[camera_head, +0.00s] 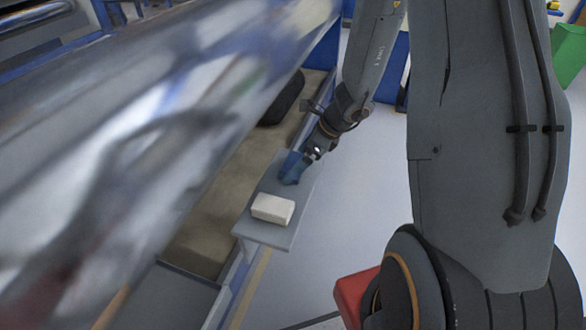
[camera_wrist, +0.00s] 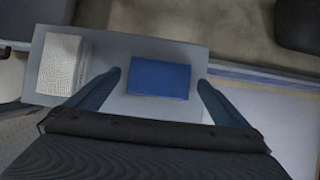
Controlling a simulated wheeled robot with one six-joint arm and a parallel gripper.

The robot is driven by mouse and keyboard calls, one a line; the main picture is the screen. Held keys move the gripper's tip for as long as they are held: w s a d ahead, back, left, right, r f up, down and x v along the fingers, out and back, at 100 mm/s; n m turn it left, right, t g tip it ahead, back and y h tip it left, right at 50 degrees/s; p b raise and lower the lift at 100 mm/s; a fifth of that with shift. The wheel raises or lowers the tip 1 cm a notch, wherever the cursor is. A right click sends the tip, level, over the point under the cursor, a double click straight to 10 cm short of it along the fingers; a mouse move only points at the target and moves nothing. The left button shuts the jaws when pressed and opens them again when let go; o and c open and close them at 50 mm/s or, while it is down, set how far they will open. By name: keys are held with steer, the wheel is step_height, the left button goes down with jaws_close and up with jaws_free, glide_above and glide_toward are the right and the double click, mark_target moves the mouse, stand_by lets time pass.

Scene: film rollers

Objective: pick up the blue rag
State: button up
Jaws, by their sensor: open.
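The blue rag (camera_wrist: 159,78) lies flat on a grey shelf (camera_wrist: 128,47) in the wrist view, a folded rectangle. My gripper (camera_wrist: 163,80) is open, its two fingers apart to the left and right of the rag with clear gaps on both sides. In the head view the rag (camera_head: 292,170) shows as a small blue patch at the end of my arm, partly hidden by my gripper (camera_head: 300,163). I cannot tell the height of the fingertips above the shelf.
A white block (camera_head: 272,208) sits on the same shelf; it also shows left of my fingers in the wrist view (camera_wrist: 65,64). A large shiny roller (camera_head: 130,140) fills the left of the head view. A dark object (camera_head: 283,98) lies beyond the shelf. Grey floor is open at right.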

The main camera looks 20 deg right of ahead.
steer(key=shift+w+a+f, duration=0.15)
steer(key=shift+a+f, duration=0.15)
steer(key=shift+f, duration=0.35)
steer(key=c, duration=1.2)
steer(key=shift+r, duration=0.15)
step_height(320, 180, up, 10)
steer(key=p, duration=0.3)
steer(key=o, duration=0.5)
steer(key=c, duration=0.3)
